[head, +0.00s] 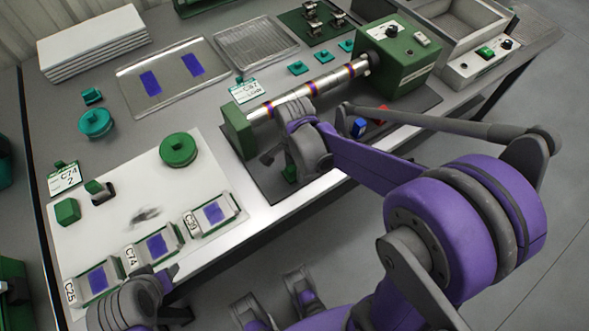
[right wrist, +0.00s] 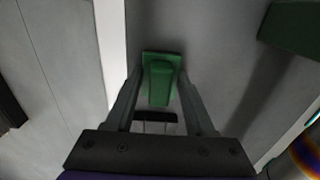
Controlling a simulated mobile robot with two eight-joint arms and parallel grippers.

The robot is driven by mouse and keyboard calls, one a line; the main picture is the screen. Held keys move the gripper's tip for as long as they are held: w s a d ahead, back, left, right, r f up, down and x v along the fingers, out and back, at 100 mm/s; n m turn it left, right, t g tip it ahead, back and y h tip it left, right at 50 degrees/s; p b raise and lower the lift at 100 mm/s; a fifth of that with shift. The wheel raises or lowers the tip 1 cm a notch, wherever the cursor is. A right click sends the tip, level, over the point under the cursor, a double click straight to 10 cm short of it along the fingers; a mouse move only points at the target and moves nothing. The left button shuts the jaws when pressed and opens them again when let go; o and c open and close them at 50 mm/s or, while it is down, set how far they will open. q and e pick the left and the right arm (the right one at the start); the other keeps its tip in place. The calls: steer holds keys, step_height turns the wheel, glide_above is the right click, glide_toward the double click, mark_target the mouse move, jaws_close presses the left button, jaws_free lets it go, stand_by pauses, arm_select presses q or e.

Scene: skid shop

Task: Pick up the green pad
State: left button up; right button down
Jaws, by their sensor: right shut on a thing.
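The green pad (right wrist: 161,82) is a small green block on a wider green plate, seen between my right fingers in the right wrist view. In the head view a bit of it (head: 289,173) shows under the hand, near the front edge of the dark mat. My right gripper (right wrist: 160,95) points down and is shut on the pad. I cannot tell whether the pad touches the mat. My left gripper (head: 176,292) is at the lower left, by the table's front edge near the labelled trays; its fingers are too unclear to judge.
A green machine (head: 398,52) with a metal shaft (head: 312,88) stands just behind my right gripper. Small blue (head: 359,127) and red (head: 380,122) parts lie to its right. A white board (head: 110,215) holds a round green knob piece (head: 178,150) and labelled trays (head: 212,214).

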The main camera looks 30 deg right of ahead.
step_height(320, 180, up, 10)
steer(key=shift+r+p, duration=0.1)
steer(key=shift+p, duration=0.8)
